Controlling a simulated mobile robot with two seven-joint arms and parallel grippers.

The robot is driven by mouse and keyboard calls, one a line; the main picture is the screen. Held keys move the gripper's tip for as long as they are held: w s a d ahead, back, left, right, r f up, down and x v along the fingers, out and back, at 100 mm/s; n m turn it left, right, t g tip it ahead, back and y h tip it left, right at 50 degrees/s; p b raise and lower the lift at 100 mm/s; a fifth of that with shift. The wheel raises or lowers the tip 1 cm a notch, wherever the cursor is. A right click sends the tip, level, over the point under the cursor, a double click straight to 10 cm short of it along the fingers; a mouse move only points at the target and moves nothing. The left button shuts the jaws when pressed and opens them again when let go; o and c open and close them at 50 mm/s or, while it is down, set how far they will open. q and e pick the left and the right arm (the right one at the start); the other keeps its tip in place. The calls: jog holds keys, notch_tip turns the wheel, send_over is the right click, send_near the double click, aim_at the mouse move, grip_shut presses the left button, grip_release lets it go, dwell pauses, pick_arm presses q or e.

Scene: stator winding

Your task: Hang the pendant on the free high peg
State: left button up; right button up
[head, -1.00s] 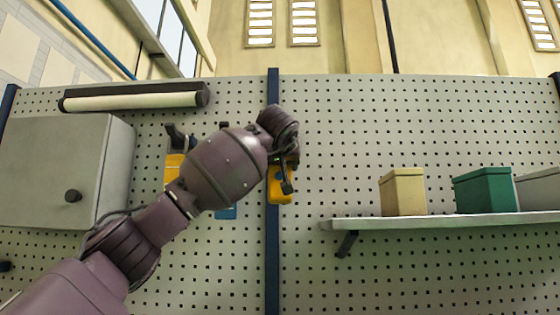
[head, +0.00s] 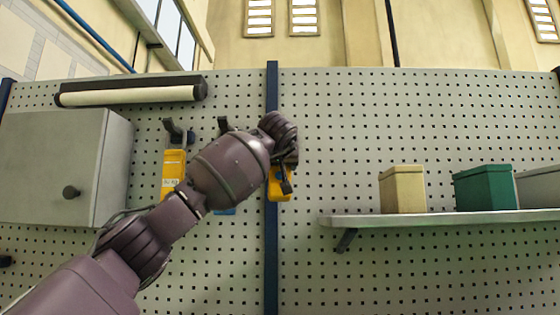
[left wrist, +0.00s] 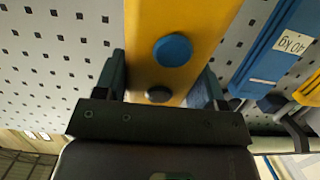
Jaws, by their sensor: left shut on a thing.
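My left gripper (head: 284,162) is in front of the pegboard by the dark blue upright, its fingers mostly hidden by the wrist. It is shut on a yellow pendant (head: 280,187). In the left wrist view the fingers (left wrist: 162,80) sit on both sides of the yellow pendant (left wrist: 190,25), which has a blue round button and a dark one. A dark peg (head: 174,130) at left has a yellow item (head: 173,168) below it. A second dark peg (head: 223,123) shows just above my forearm. Whether that peg bears anything is hidden. My right gripper is out of view.
A blue item (head: 225,211) is mostly behind my arm; a labelled blue item (left wrist: 275,45) shows in the left wrist view. A grey cabinet (head: 50,150) is at left, a lamp (head: 130,93) above. A shelf (head: 440,219) with boxes is at right. Bare pegboard lies between.

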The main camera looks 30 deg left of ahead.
pick_arm(q)
jog(key=shift+w+a+f, duration=0.5)
jog(key=shift+w, duration=0.3)
jog(key=shift+w+f, duration=0.1)
jog(key=shift+f, duration=0.25)
